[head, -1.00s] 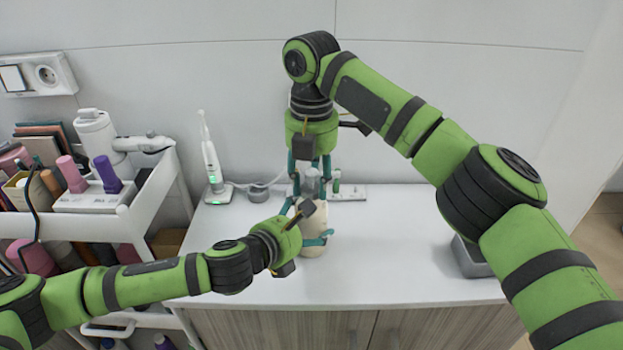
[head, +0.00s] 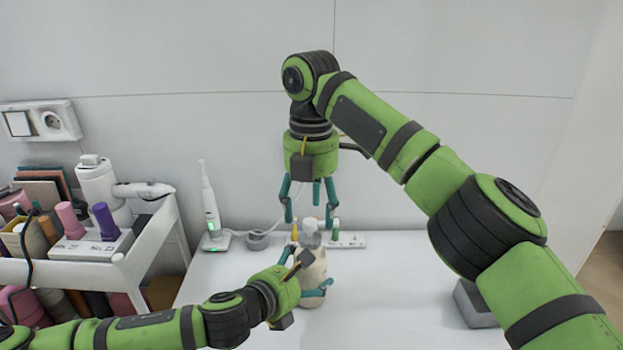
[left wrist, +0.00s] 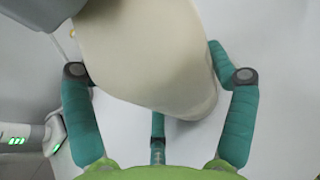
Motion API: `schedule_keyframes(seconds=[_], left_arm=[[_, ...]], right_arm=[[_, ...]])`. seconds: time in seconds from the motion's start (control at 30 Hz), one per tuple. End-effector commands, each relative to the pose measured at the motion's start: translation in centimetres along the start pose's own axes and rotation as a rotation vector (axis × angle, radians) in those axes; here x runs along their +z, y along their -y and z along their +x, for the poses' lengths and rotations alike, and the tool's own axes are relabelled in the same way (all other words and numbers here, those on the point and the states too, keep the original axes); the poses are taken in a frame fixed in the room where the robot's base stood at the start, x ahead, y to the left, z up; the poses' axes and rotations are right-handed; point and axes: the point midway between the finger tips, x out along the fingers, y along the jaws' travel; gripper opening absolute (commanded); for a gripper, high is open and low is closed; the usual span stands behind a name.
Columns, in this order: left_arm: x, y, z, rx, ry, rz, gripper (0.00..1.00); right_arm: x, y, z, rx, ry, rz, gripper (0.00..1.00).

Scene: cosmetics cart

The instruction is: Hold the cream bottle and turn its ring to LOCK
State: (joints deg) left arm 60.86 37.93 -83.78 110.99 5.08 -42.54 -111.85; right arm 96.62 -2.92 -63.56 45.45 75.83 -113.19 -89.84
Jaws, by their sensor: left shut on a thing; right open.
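The cream bottle (head: 316,266) stands upright on the white counter, with a grey-white pump head (head: 311,236) on top. Its pale body also fills the top of the left wrist view (left wrist: 150,50). My left gripper (head: 316,277) reaches in from the left and is shut on the bottle's body, with teal fingers on both sides of it. My right gripper (head: 310,215) points down, open and empty, with its fingers spread just above and around the pump head's top. The ring and its LOCK mark are too small and partly hidden to read.
A white electric toothbrush (head: 211,206) stands on its charger at the back left, near a power strip (head: 345,240). A white cart (head: 105,262) with cosmetics is at the left. A grey box (head: 474,303) is at the right. The counter right of the bottle is clear.

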Motion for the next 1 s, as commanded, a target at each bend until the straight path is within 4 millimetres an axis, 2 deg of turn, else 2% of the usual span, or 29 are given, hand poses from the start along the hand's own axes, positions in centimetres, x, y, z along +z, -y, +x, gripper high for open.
schedule_keyframes(seconds=[0.03,0.17,0.37,0.6,1.0], left_arm=[[0.1,0.1,0.0,-0.002,0.001,0.000,0.34],[0.1,0.1,0.0,-0.002,0.001,0.000,0.34],[0.1,0.1,0.0,-0.002,0.001,0.000,0.34],[0.1,0.1,0.0,-0.001,0.001,0.000,0.34],[0.1,0.0,0.0,-0.001,0.001,0.000,0.34]], right_arm=[[-0.1,0.0,-1.6,0.002,0.001,0.000,0.64],[-0.1,0.0,-4.2,0.001,0.002,0.002,0.64],[0.0,-0.1,-6.0,-0.004,0.000,0.001,0.64],[0.0,0.0,-6.9,-0.003,0.000,0.000,0.64],[0.0,0.0,-7.0,-0.002,0.000,0.000,0.64]])
